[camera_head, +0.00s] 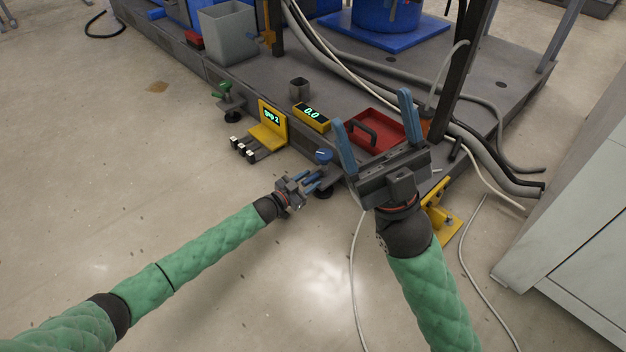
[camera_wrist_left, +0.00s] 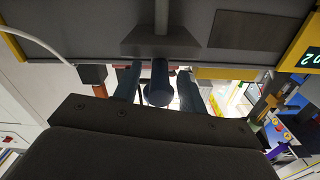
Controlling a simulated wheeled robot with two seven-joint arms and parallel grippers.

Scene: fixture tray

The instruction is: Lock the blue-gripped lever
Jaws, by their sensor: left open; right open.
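The blue-gripped lever (camera_head: 323,156) is mounted at the front edge of the grey platform, on a dark bracket. My left gripper (camera_head: 311,182) is open just in front of it, with its fingers pointing toward it. In the left wrist view, the lever's blue grip (camera_wrist_left: 159,84) appears between my two blue fingers, with a gap on both sides. I cannot tell how deep it is between them. My right gripper (camera_head: 376,126) is open and empty, above the platform edge near the red tray.
A green-gripped lever (camera_head: 222,87) is further left on the platform edge. A yellow display stand (camera_head: 272,130), a yellow box reading 0.0 (camera_head: 312,117), a red tray (camera_head: 389,119) and a metal cup (camera_head: 299,87) are nearby. White cables lie at the right.

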